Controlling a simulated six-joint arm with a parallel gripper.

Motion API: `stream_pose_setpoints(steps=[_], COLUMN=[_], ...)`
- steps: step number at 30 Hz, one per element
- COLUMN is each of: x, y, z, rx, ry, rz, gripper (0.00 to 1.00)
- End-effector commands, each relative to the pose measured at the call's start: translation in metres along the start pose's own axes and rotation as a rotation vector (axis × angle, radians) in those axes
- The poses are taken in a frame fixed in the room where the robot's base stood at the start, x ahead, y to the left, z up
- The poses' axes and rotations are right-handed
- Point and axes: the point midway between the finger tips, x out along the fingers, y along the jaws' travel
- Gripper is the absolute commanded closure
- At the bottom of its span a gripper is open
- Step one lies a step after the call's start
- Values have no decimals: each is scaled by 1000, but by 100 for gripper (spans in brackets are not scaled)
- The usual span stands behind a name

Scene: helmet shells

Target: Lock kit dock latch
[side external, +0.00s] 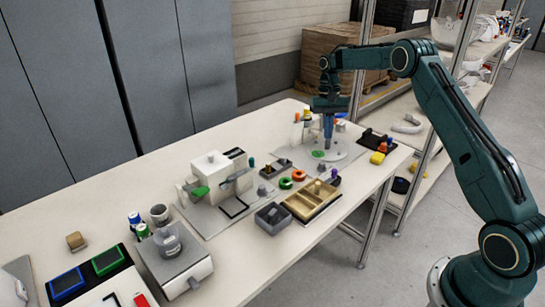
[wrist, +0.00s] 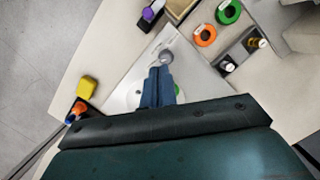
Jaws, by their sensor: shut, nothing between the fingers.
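My gripper (side external: 328,146) points down over a pale grey plate with a round disc (side external: 345,152) at the far end of the table. Its blue fingers are together and empty in the wrist view (wrist: 159,72). A round grey knob (wrist: 166,57) shows just past the fingertips, on or above the pale plate (wrist: 130,82); I cannot tell whether the fingers touch it. A green patch (side external: 318,154) lies on the plate, and is partly hidden behind the fingers in the wrist view (wrist: 177,89). I cannot make out which part is the dock latch or its position.
Orange (wrist: 204,35) and green (wrist: 229,11) rings lie close by, with a small dark tray (wrist: 242,55). A yellow block (wrist: 88,87) and a black tray with orange and blue pieces (wrist: 76,112) sit opposite. A wooden compartment tray (side external: 312,200) stands nearer the front.

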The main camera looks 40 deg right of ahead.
Motion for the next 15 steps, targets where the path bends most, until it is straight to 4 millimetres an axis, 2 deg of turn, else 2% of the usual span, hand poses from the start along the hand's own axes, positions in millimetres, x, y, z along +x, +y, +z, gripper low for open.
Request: stream_pose_setpoints(steps=[6,15], x=[-13,-18], y=[0,1], z=[0,0], rx=[0,0], ry=[0,0], rz=[1,3], gripper=[100,100])
